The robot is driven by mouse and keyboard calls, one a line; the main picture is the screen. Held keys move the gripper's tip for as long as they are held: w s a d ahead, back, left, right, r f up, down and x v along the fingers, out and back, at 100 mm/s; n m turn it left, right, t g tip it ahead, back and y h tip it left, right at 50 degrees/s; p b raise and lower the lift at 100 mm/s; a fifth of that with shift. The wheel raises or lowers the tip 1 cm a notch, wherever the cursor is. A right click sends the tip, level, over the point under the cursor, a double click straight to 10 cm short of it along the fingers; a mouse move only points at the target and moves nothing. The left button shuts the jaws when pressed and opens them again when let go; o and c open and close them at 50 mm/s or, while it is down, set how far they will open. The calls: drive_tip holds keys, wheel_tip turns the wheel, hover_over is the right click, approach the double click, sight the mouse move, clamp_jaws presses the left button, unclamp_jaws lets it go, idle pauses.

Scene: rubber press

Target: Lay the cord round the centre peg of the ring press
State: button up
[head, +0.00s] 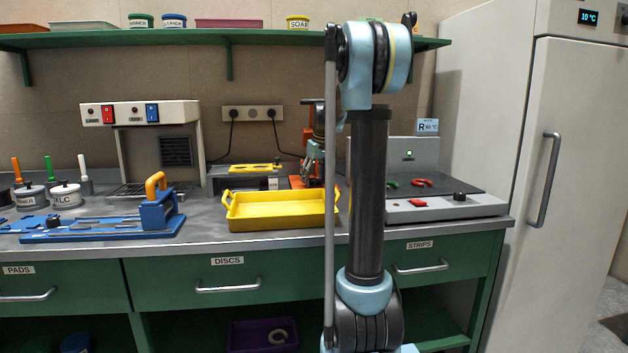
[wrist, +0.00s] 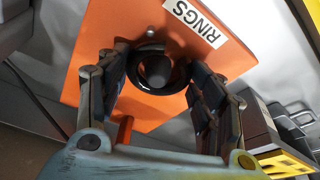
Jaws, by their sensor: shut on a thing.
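The orange ring press (wrist: 97,45) carries a RINGS label; in the head view its orange base (head: 297,182) shows behind the yellow tray, mostly covered by my arm. My gripper (wrist: 152,72) is over the press, its fingers closed on a black curved cord (wrist: 155,91). It also shows small in the head view (head: 310,165). The cord appears as a dark loop between the fingers, around a grey round part that may be the centre peg (wrist: 158,68). I cannot tell whether the cord touches it. A small grey knob (wrist: 150,32) stands beside the loop.
A yellow tray (head: 275,223) stands in front of the press. A grey hotplate unit (head: 440,209) is to the right, a blue jig (head: 90,230) to the left. A green shelf (head: 270,40) runs above. My arm hides part of the bench.

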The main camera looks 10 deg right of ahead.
drive_tip(key=shift+d+f, duration=0.15)
drive_tip(key=o, duration=1.5)
drive_tip(key=shift+w+f, duration=0.1)
drive_tip(key=shift+r, duration=0.25)
drive_tip(key=shift+r, duration=3.4)
